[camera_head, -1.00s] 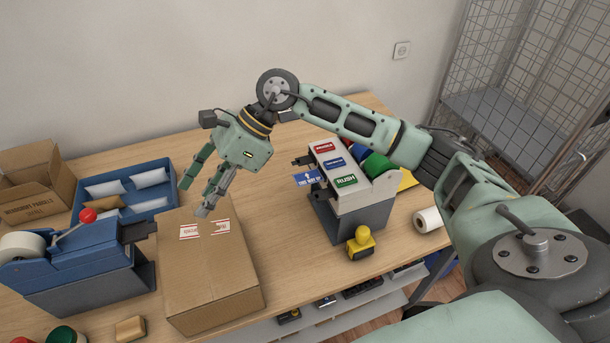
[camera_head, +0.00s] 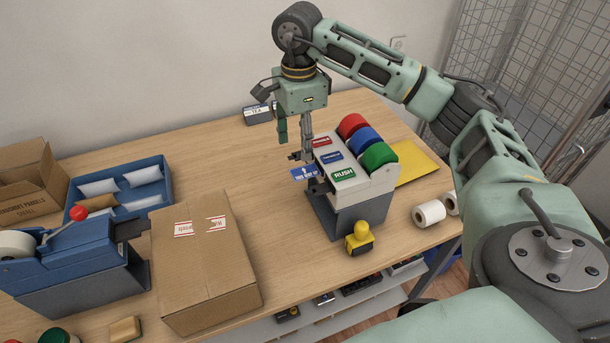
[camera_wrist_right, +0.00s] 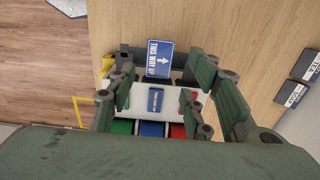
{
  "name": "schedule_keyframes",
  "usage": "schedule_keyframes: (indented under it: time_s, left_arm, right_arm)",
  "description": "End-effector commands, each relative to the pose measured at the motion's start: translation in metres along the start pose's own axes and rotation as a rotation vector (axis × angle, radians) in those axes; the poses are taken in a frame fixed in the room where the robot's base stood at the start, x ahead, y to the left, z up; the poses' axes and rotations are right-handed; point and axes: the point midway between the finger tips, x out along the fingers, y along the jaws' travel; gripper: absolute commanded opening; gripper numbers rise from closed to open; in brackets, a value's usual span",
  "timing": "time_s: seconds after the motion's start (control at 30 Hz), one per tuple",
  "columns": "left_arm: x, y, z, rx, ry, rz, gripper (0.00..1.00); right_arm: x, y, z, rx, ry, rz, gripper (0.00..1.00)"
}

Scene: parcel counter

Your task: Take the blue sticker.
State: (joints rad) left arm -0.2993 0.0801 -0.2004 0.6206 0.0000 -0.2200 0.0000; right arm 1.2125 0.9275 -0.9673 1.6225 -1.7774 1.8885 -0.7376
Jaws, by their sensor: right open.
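The blue sticker (camera_head: 304,173), printed with white lettering and an arrow, sticks out from the front of the label dispenser (camera_head: 351,181). It also shows in the right wrist view (camera_wrist_right: 159,58), past the fingers. My right gripper (camera_head: 294,151) points down just above and behind the sticker. Its fingers are open, and in the right wrist view (camera_wrist_right: 160,90) they stand apart on both sides of the sticker and the dispenser's top. Nothing is between them in contact that I can see. My left gripper is not in view.
Red, blue and green rolls (camera_head: 362,137) sit on the dispenser. A taped cardboard box (camera_head: 205,262) is to the left, beside a blue tape dispenser (camera_head: 75,262). The table between box and dispenser is clear.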

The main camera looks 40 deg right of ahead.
Motion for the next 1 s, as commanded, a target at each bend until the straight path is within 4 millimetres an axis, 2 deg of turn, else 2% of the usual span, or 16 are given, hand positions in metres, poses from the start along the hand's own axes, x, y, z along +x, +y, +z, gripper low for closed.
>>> schedule_keyframes:
  time_s: [0.03, 0.6, 0.77, 1.0]
  left_arm:
    - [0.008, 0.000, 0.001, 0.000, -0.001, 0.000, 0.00]
    - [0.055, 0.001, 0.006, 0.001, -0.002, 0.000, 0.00]
    - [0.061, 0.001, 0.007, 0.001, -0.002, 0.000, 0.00]
    - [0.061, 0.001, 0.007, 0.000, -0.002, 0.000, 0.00]
  right_arm:
    - [0.011, 0.000, 0.000, 0.000, 0.000, 0.001, 0.46]
    - [0.078, 0.000, 0.000, 0.000, -0.001, -0.001, 0.46]
    - [0.087, 0.000, 0.000, 0.000, -0.001, -0.001, 0.46]
    - [0.087, 0.000, 0.000, 0.000, -0.001, -0.001, 0.46]
